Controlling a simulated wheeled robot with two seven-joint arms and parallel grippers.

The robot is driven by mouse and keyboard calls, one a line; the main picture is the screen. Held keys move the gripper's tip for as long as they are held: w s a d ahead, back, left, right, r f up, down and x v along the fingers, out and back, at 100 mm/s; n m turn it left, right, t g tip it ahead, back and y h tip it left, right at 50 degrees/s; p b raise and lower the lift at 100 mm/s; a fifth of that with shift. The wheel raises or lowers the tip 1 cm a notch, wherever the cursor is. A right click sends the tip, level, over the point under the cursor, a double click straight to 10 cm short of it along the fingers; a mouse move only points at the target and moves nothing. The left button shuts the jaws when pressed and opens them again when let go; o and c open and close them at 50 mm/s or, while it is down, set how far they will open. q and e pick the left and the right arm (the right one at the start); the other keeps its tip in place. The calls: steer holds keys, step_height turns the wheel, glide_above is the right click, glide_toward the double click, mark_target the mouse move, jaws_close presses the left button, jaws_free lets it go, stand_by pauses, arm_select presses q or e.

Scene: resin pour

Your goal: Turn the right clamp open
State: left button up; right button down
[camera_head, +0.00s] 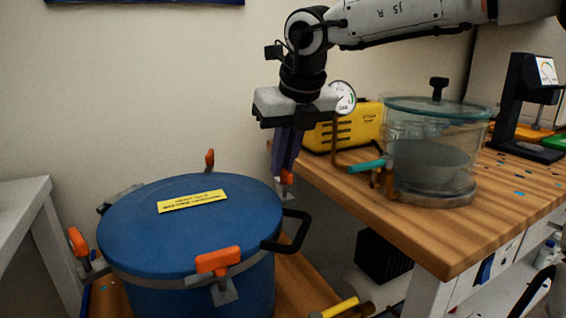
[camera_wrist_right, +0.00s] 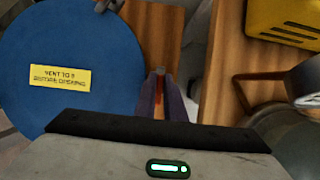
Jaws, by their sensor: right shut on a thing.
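The blue pot (camera_head: 150,230) has a round blue lid (camera_head: 180,245) with a yellow label (camera_head: 192,201); the lid also shows in the right wrist view (camera_wrist_right: 70,110). The right clamp (camera_head: 286,178) has an orange handle, at the lid's right edge. My right gripper (camera_head: 287,172) points down there, its purple fingers shut on the clamp's handle. In the right wrist view the fingers (camera_wrist_right: 161,95) close around a thin orange-red piece. Other orange-handled clamps are at the front (camera_head: 218,261), left (camera_head: 77,240) and back (camera_head: 210,159) of the lid. My left gripper is not in view.
A wooden bench (camera_head: 420,235) stands to the right, with a glass chamber (camera_head: 430,150), a yellow pump (camera_head: 352,128) and a gauge (camera_head: 342,98). A white table (camera_head: 25,210) is at the left.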

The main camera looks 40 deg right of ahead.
stand_by(0.3)
steer(key=c, duration=1.8)
jaws_free()
steer(key=shift+c, duration=0.2)
steer(key=shift+r, duration=0.1)
